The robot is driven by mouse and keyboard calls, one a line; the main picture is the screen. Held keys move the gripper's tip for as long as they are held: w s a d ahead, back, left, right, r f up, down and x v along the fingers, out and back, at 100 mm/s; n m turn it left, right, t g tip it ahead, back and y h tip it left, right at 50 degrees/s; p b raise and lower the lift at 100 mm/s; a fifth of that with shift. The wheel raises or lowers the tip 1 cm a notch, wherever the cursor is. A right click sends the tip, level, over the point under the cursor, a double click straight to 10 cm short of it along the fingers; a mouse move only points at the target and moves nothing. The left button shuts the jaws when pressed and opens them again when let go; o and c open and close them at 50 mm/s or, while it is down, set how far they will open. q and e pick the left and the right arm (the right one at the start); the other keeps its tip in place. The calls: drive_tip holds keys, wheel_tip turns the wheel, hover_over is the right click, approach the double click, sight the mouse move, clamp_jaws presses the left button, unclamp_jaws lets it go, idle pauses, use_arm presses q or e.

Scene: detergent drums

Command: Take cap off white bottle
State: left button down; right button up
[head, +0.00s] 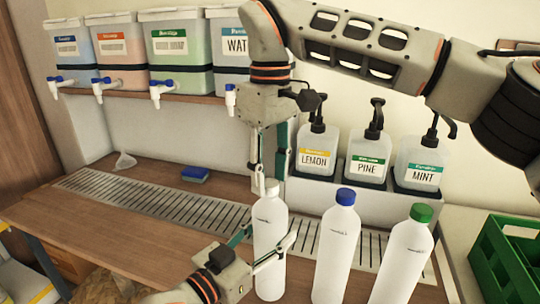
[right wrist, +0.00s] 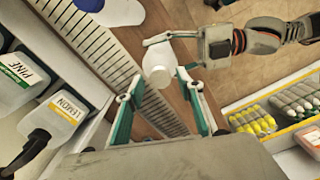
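The white bottle (head: 270,250) with the white cap (head: 271,187) stands upright on the counter. In the right wrist view the cap (right wrist: 160,77) faces the camera. My left gripper (head: 268,246) comes in low, with its fingers on either side of the bottle's body, and seems closed on it; the contact is partly hidden. My right gripper (head: 269,172) points down from above, its fingertips apart around the level of the cap. In the right wrist view my right gripper (right wrist: 158,93) is open, with the cap between the fingers and clear of them.
A blue-capped bottle (head: 336,245) and a green-capped bottle (head: 405,255) stand to the right. Soap pump bottles (head: 369,160) stand behind, and dispenser drums (head: 178,50) line the shelf at upper left. A green crate (head: 505,262) is at far right. A blue sponge (head: 195,174) lies left.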

drive_tip(key=shift+f, duration=0.45)
drive_tip(key=shift+c, duration=0.3)
clamp_jaws()
